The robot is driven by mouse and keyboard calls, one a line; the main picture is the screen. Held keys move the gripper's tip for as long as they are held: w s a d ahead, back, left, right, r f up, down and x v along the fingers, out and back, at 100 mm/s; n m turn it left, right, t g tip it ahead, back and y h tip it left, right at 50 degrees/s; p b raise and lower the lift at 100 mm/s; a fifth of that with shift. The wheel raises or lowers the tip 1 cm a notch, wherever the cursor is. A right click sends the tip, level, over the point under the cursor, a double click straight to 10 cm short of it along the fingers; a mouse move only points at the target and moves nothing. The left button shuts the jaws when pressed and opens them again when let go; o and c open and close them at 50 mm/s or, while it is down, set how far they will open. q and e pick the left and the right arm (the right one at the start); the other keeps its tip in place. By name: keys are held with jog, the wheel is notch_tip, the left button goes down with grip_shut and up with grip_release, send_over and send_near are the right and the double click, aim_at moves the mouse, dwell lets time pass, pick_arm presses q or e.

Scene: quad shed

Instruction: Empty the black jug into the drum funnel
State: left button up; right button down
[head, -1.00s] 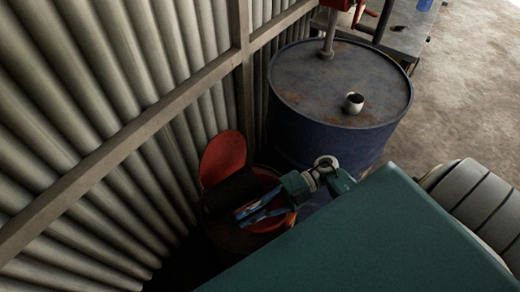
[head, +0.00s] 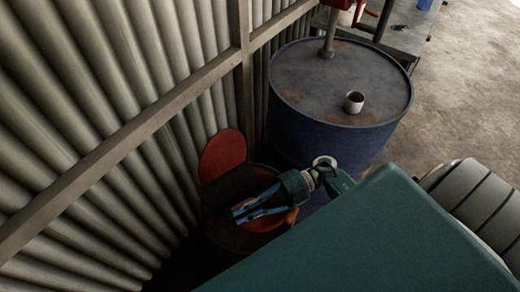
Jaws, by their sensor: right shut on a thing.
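The black jug (head: 232,184) is a dark, boxy shape at the lower middle of the head view, tilted over the red drum funnel. The funnel's round red lid (head: 222,153) stands open behind it, and part of its red bowl (head: 266,222) shows beside my fingers. The funnel sits on a rusty, dark drum (head: 228,238) by the wall. My right gripper (head: 237,213), with blue fingers, reaches in from the right and is shut on the jug. The jug's mouth and any liquid cannot be made out. My left gripper is not in view.
A corrugated wall (head: 90,120) runs along the left. A bench (head: 400,38) stands at the back right, with open floor (head: 465,95) beyond.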

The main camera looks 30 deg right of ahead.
jog(key=shift+w+a+r, duration=0.1)
jog(key=shift+a+r, duration=0.15)
jog(key=shift+a, duration=0.2)
jog(key=shift+a+r+y, duration=0.15)
jog(key=shift+r+y, duration=0.15)
jog(key=shift+d+r+y+b, duration=0.15)
jog(key=shift+r+y+b, duration=0.1)
jog(key=shift+r+y, duration=0.25)
jog(key=shift+d+r+y+b, duration=0.15)
jog(key=shift+r+y+b, duration=0.15)
jog(key=shift+r, duration=0.35)
dwell(0.5)
jog(key=shift+d+r+y+b, duration=0.2)
jog(key=shift+y+b, duration=0.1)
jog(key=shift+b, duration=0.1)
